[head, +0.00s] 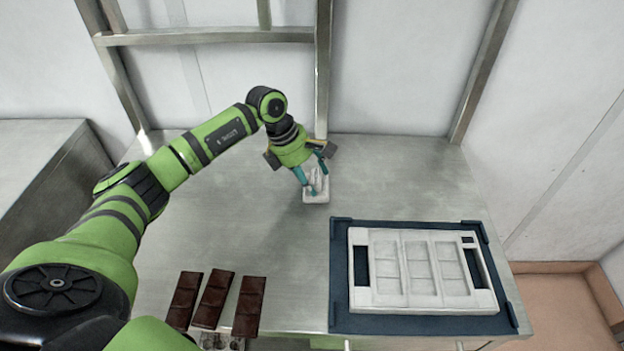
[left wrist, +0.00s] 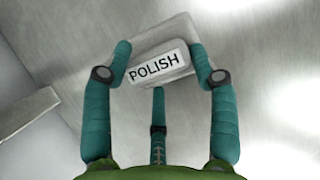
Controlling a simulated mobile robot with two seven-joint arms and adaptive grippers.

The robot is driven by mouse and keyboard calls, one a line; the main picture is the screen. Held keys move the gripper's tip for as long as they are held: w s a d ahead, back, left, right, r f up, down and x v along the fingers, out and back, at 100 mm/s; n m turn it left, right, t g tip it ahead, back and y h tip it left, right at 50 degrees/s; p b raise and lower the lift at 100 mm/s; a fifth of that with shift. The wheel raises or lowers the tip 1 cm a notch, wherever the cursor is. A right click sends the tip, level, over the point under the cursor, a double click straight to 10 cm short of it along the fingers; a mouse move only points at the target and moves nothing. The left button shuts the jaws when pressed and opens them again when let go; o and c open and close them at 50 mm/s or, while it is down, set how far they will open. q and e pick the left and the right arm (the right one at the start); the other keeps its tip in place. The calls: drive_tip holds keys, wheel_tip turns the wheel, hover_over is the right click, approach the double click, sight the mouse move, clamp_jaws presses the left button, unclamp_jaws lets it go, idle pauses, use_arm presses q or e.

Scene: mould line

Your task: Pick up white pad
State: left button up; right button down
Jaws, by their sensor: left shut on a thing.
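The white pad (head: 316,196) is at the back middle of the steel table. In the left wrist view the pad (left wrist: 160,65) shows a raised part with a label reading POLISH. My left gripper (head: 314,183) reaches down onto the pad from above, and its teal fingers are shut on it. In the left wrist view the left gripper (left wrist: 160,80) has fingers on both sides of the pad and one below it. I cannot tell whether the pad touches the table. My right gripper is not in view.
A white mould (head: 422,298) with several cavities lies on a dark blue mat (head: 400,325) at the front right. Three brown chocolate bars (head: 213,299) lie at the front left. A metal frame (head: 323,70) stands behind the table (head: 270,235). The table's middle is clear.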

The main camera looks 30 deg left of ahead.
sight(316, 174)
use_arm(q)
drive_tip(key=shift+r+b, duration=0.3)
drive_tip(key=shift+r, duration=0.1)
wheel_tip(316, 174, up, 3)
drive_tip(key=shift+w+f+b, duration=0.1)
drive_tip(key=shift+f+b, duration=0.05)
drive_tip(key=shift+b, duration=0.6)
drive_tip(key=s+d+r+b, duration=0.2)
drive_tip(key=d+r, duration=0.5)
drive_tip(key=d, duration=0.4)
drive_tip(key=shift+d+r+b, duration=0.2)
drive_tip(key=shift+d+b, duration=0.1)
drive_tip(key=shift+b, duration=0.4)
drive_tip(key=shift+o, duration=0.7)
